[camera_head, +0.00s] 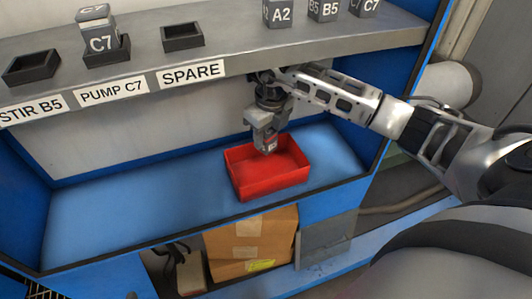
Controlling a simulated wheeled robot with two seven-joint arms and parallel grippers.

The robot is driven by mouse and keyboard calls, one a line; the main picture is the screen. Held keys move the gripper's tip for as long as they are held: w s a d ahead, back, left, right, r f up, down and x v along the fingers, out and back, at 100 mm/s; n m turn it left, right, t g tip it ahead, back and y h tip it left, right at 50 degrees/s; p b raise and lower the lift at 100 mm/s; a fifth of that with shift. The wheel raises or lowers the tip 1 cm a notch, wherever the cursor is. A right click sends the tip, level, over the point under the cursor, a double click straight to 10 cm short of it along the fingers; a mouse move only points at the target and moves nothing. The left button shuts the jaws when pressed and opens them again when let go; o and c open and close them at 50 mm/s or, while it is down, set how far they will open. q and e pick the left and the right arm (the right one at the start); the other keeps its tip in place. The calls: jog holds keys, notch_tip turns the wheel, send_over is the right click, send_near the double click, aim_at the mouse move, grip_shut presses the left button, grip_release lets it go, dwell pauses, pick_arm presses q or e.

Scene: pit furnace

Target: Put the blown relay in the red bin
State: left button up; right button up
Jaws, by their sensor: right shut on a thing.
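The red bin (268,183) stands on the blue lower shelf, right of its middle. My right gripper (268,138) points down over the bin's back part. It is shut on a small grey relay (268,146), whose lower end shows just below the fingers, at or above the bin's rim level. Whether the relay touches the bin cannot be told. My left gripper is not in view.
The grey upper shelf (222,52) overhangs my right gripper. It holds an empty SPARE socket (183,37), an empty STIR B5 socket (32,66) and several marked relays such as A2 (279,14). The blue shelf (130,215) is clear left of the bin.

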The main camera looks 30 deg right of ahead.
jog(key=shift+s+f, duration=0.1)
jog(key=shift+f, duration=1.25)
notch_tip(320, 180, down, 4)
jog(key=shift+r+b, duration=0.1)
jog(key=shift+b, duration=0.35)
jog(key=shift+w+f, duration=0.25)
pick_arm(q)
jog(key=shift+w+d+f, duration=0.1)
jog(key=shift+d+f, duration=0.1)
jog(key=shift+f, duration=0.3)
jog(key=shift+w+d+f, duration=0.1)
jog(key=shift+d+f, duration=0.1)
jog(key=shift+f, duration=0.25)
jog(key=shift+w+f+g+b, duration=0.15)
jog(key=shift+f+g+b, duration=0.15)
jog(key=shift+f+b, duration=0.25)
pick_arm(e)
jog(key=shift+f, duration=0.6)
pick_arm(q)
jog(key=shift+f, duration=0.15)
pick_arm(e)
jog(key=o, duration=1)
